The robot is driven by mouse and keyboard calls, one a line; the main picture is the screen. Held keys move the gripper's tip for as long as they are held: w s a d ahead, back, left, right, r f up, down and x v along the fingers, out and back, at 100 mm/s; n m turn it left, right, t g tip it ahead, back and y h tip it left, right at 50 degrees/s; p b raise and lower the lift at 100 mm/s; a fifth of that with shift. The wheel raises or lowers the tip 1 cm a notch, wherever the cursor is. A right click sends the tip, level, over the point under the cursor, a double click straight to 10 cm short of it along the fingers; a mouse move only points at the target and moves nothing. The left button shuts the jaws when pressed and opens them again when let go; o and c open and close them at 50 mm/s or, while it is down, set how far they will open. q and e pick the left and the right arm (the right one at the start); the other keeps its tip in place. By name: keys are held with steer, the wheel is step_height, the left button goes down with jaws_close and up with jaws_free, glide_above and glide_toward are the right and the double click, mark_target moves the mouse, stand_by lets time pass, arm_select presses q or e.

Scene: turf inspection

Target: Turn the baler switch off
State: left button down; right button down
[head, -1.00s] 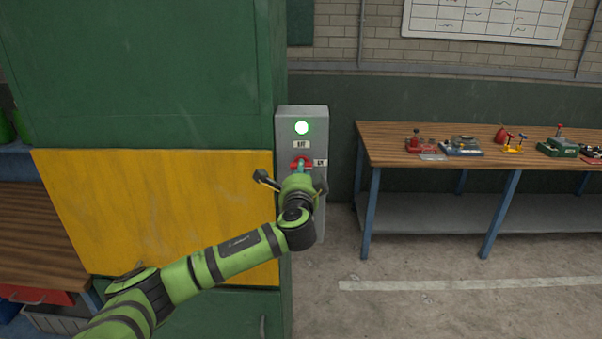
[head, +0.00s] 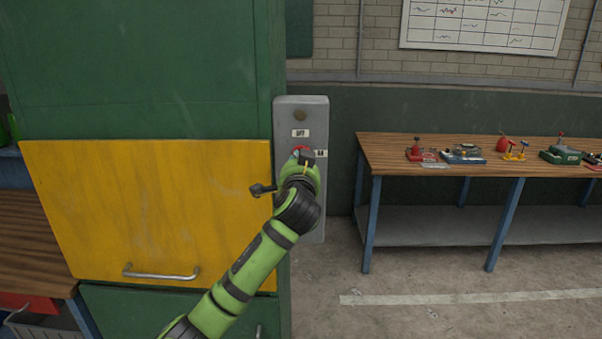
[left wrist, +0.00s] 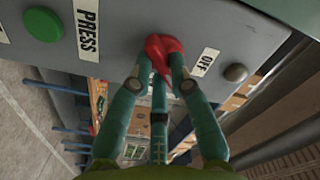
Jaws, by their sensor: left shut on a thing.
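The baler switch is a red knob (head: 301,149) on a grey control box (head: 314,210) fixed at the right edge of the green machine. The OFF label (head: 300,133) is above the knob and the ON label (head: 320,153) is to its right. The round lamp (head: 300,115) above is dark. My left gripper (left wrist: 161,66) is shut on the red knob (left wrist: 163,45), with its fingers on either side. The OFF label (left wrist: 204,62) and unlit lamp (left wrist: 236,72) show to the right there. The knob's exact angle is partly hidden. My right gripper is out of view.
A green button (left wrist: 42,24) with a PRESS label (left wrist: 87,20) is on the same box. The yellow panel (head: 150,205) with a handle is left of the box. A workbench (head: 470,146) with several tools stands at the right. The floor before it is clear.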

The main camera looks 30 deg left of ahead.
arm_select(q)
steer(key=n+b, duration=0.4)
steer(key=n, duration=0.4)
steer(key=shift+d+r+n, duration=0.1)
steer(key=shift+n, duration=0.6)
steer(key=c, duration=1.1)
jaws_free()
steer(key=shift+c, duration=0.2)
steer(key=v, duration=1.2)
